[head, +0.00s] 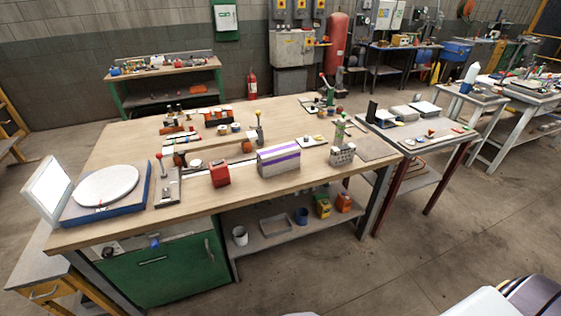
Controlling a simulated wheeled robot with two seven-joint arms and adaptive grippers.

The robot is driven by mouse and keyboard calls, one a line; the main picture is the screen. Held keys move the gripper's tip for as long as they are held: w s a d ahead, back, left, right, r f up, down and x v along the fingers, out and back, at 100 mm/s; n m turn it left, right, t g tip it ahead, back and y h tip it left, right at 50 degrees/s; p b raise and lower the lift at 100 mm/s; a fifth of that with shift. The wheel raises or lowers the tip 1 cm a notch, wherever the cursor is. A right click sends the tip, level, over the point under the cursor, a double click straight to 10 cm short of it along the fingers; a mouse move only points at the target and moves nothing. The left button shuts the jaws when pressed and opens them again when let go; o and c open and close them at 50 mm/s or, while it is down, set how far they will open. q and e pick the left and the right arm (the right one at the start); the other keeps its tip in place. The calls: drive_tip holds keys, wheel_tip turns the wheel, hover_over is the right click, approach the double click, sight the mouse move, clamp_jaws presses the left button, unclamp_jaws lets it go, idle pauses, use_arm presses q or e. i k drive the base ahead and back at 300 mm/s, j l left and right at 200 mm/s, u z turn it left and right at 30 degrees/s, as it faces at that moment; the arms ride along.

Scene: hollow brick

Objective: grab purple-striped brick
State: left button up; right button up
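The purple-striped brick (279,160) is a light grey block with a purple band along its upper side. It lies on the wooden workbench (225,180), near the front edge and right of the bench's middle. Its top and long front side show; nothing visible covers it. Neither of my grippers is in view, so nothing is seen touching the brick.
A red block (220,174) stands just left of the brick. A grey perforated brick (342,154) stands to its right, by a green-handled tool. A round white plate (106,186) sits at the left end. Small parts lie behind; bare wood lies in front.

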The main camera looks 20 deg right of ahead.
sight(272, 160)
drive_tip(key=i+j+z, duration=0.2)
drive_tip(key=j+z, duration=0.25)
drive_tip(key=i+j+z, duration=0.1)
drive_tip(key=j+z, duration=0.85)
drive_tip(key=k+j+z, duration=0.1)
drive_tip(key=j+z, duration=0.35)
drive_tip(key=k+j+z, duration=0.2)
drive_tip(key=j+z, duration=0.3)
drive_tip(key=j, duration=0.15)
